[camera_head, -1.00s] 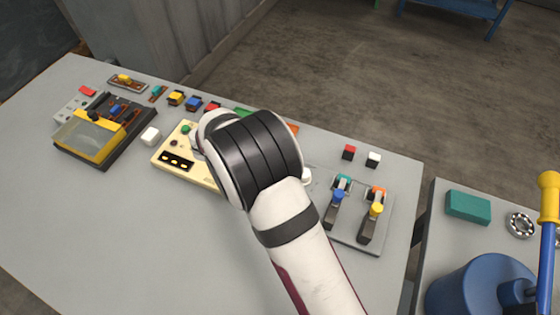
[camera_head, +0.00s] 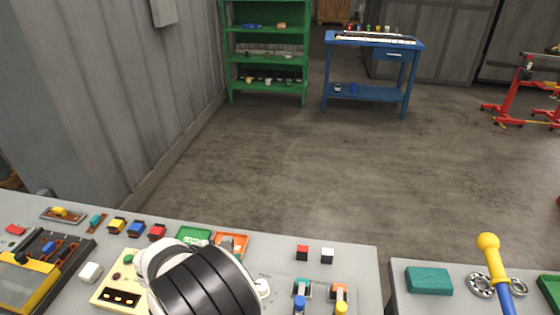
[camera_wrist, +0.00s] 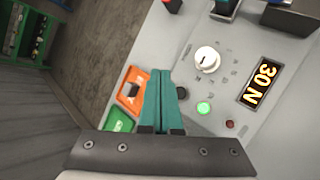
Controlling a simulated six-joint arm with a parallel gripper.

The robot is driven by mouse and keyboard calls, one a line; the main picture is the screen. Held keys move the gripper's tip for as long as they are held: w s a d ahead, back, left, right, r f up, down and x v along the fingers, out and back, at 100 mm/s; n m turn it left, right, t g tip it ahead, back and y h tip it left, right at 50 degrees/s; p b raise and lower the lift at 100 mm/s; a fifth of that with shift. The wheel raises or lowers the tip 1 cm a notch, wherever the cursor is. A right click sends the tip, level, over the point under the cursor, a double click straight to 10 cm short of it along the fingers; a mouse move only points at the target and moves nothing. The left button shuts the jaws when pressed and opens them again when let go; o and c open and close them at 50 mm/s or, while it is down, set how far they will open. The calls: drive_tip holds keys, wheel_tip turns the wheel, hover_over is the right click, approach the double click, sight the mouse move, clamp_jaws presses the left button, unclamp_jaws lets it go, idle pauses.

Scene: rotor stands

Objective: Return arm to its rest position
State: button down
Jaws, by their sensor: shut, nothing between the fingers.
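My gripper (camera_wrist: 158,78) shows in the wrist view with its two teal fingers pressed together and nothing between them. It hangs over the grey bench beside a panel with a white knob (camera_wrist: 207,59) and a lit display reading "30 N" (camera_wrist: 264,82). A black button (camera_wrist: 182,93) is just right of the fingers. In the head view my black-and-white arm is at the bottom centre, over the bench (camera_head: 335,256); the fingers are hidden there.
Left of the fingers are an orange tray (camera_wrist: 129,88) and a green tray (camera_wrist: 118,121). A switch panel with levers stands right of my arm. A green shelf (camera_head: 266,58) and blue table (camera_head: 372,42) are far off.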

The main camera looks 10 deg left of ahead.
drive_tip(key=s+d+r+m+g, duration=0.2)
drive_tip(key=s+d+r+m, duration=0.15)
drive_tip(key=d, duration=0.35)
drive_tip(key=s+d+r+m+g, duration=0.2)
drive_tip(key=d+r+m, duration=0.1)
drive_tip(key=d+m, duration=0.3)
drive_tip(key=s+d+r+m+g, duration=0.2)
drive_tip(key=s+d+r+m, duration=0.15)
drive_tip(key=d, duration=0.55)
drive_tip(key=s+d+m+g+y, duration=0.1)
drive_tip(key=s+m+y, duration=0.2)
drive_tip(key=s+m, duration=0.4)
drive_tip(key=s+d+r+m+g+y, duration=0.1)
drive_tip(key=s+d+m+y, duration=0.1)
drive_tip(key=s+m, duration=0.4)
drive_tip(key=s, duration=0.5)
drive_tip(key=shift+s+r+m+y, duration=0.15)
drive_tip(key=shift+m+y, duration=0.25)
